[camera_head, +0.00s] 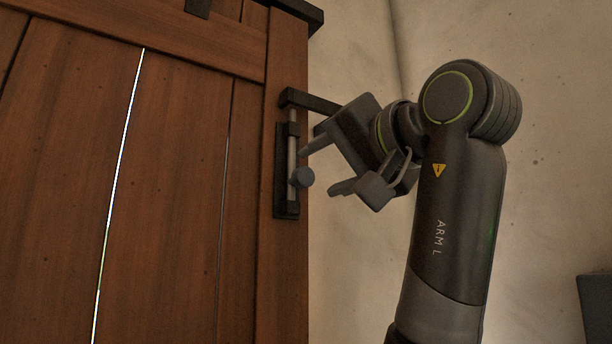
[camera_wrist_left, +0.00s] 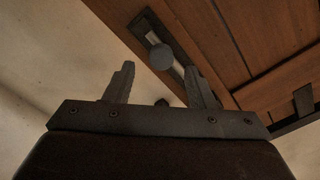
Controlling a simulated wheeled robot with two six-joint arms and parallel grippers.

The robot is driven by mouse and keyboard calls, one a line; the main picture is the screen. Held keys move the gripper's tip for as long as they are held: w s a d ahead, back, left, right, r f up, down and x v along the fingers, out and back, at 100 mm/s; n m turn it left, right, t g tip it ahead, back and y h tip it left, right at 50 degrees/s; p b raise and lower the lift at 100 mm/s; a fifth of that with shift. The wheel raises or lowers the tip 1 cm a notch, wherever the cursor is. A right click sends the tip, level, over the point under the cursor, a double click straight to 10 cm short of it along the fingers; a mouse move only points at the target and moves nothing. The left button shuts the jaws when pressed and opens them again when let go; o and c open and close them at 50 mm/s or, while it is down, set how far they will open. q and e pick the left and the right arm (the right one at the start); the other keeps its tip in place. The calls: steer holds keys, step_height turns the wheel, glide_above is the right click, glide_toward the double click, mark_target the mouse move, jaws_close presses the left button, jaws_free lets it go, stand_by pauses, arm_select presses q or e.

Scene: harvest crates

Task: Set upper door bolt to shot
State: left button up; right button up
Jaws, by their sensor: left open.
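The upper door bolt is a pale upright rod (camera_head: 292,150) on a dark back plate (camera_head: 281,208), fixed near the right edge of the wooden door (camera_head: 180,180). A round grey knob (camera_head: 302,177) stands out from the rod's lower part. In the left wrist view the knob (camera_wrist_left: 161,57) shows just beyond the fingertips, roughly between them. My left gripper (camera_head: 318,169) is open and empty, just right of the knob, with its fingers pointing at the bolt. It also shows in the left wrist view (camera_wrist_left: 158,78). My right gripper is not in view.
A dark bracket (camera_head: 305,100) juts right from the top of the bolt, close above my gripper; its far end is hidden behind the gripper. A plain pale wall (camera_head: 350,270) lies behind. A dark object (camera_head: 597,305) shows at the lower right edge.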

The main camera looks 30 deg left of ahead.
mark_target(308, 175)
arm_select(q)
steer(key=x, duration=0.5)
steer(key=shift+w+a+p, duration=0.1)
steer(key=shift+a+p, duration=0.25)
steer(key=shift+d, duration=0.1)
jaws_close()
